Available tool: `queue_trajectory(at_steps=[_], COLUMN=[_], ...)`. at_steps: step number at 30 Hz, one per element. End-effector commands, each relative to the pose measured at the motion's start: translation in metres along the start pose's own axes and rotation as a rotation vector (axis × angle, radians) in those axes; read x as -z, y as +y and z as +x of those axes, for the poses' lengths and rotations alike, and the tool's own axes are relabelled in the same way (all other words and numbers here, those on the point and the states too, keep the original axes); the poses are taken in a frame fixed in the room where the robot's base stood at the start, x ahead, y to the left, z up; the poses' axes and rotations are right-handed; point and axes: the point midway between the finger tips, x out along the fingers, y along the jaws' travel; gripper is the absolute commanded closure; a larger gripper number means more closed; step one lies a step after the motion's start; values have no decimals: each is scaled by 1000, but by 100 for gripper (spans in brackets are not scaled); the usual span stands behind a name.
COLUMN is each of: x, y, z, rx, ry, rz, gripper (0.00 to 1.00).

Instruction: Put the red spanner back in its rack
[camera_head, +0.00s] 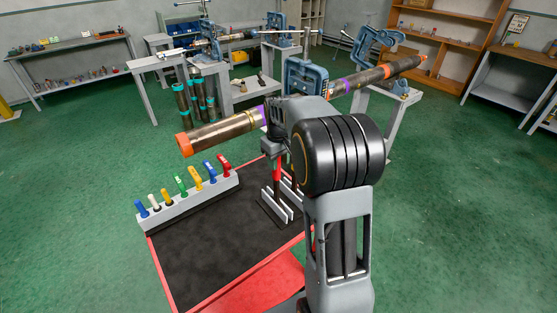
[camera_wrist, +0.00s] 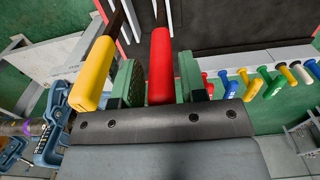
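The red spanner shows its red handle (camera_wrist: 161,68) in the wrist view, with its dark shank running away toward the top edge. My gripper (camera_wrist: 160,85) has its green-padded fingers close on both sides of this handle and looks shut on it. In the head view the red spanner (camera_head: 277,173) points down beneath my gripper, over the white-slatted rack (camera_head: 272,207) on the black-topped bench. Whether its lower end sits in the rack cannot be told. A yellow-handled tool (camera_wrist: 94,72) stands just left of my gripper in the wrist view.
A pale block (camera_head: 190,203) with several coloured-handled tools stands along the bench's left edge. A pipe (camera_head: 225,130) with an orange end passes behind my gripper, near a blue vise (camera_head: 305,75). The black bench top (camera_head: 205,255) is clear in front.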

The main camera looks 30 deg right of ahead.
Motion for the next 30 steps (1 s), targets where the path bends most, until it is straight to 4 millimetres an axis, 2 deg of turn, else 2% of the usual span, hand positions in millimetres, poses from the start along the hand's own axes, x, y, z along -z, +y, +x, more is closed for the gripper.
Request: queue_trajectory(at_steps=[1, 5, 12, 16, 20, 30], x=[0, 0, 0, 0, 0, 1], y=[0, 0, 0, 0, 0, 0], z=[0, 0, 0, -9, -30, -99], rx=[0, 0, 1, 0, -1, -2], ry=[0, 0, -1, 1, 3, 3], rz=[0, 0, 0, 0, 0, 0], gripper=[56, 44, 44, 44, 44, 44])
